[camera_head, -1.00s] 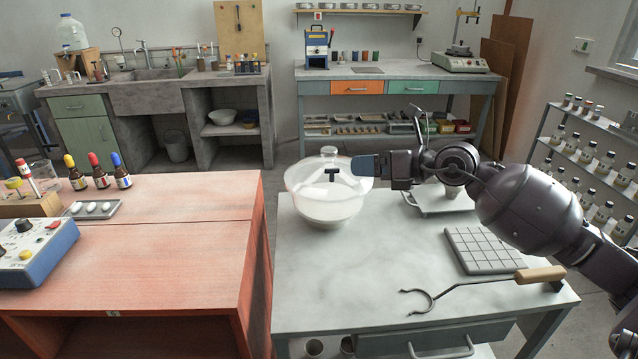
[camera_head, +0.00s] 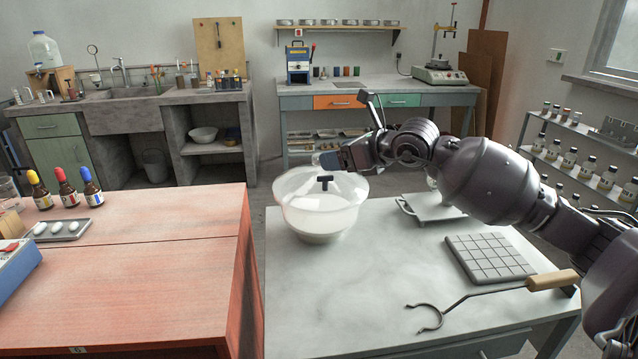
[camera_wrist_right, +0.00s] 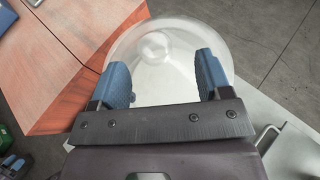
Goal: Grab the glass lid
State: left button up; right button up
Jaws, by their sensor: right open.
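The clear glass lid (camera_head: 292,183) sits on a clear bowl (camera_head: 318,222) on the grey bench. It also shows from above in the right wrist view (camera_wrist_right: 186,36), with a round knob (camera_wrist_right: 153,45) near its middle. My right gripper (camera_head: 332,161) is over the lid, close to the knob, which it partly hides in the head view. In the wrist view the two blue fingers (camera_wrist_right: 164,70) are spread apart, with the knob just beyond their tips and nothing held. I cannot tell whether they touch the lid. My left gripper is not in view.
A gridded block (camera_head: 490,257) and a wooden-handled ring tool (camera_head: 490,292) lie on the right of the bench. The front left of the bench is clear. A red-brown table (camera_head: 150,285) stands to the left.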

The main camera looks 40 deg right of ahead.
aim_at(321, 172)
jog(key=shift+w+a+f, duration=0.2)
jog(key=shift+w+f, duration=0.1)
jog(key=shift+w, duration=0.1)
jog(key=b+x, duration=0.1)
jog(key=x, duration=0.2)
jog(key=shift+a+b, duration=0.25)
jog(key=shift+b, duration=0.05)
jog(key=shift+w+f, duration=0.1)
jog(key=shift+w, duration=0.2)
jog(key=shift+w+a, duration=0.1)
jog(key=shift+w, duration=0.1)
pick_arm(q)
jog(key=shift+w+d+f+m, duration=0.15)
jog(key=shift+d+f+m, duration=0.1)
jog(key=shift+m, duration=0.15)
pick_arm(e)
jog(key=shift+r, duration=0.2)
grip_shut()
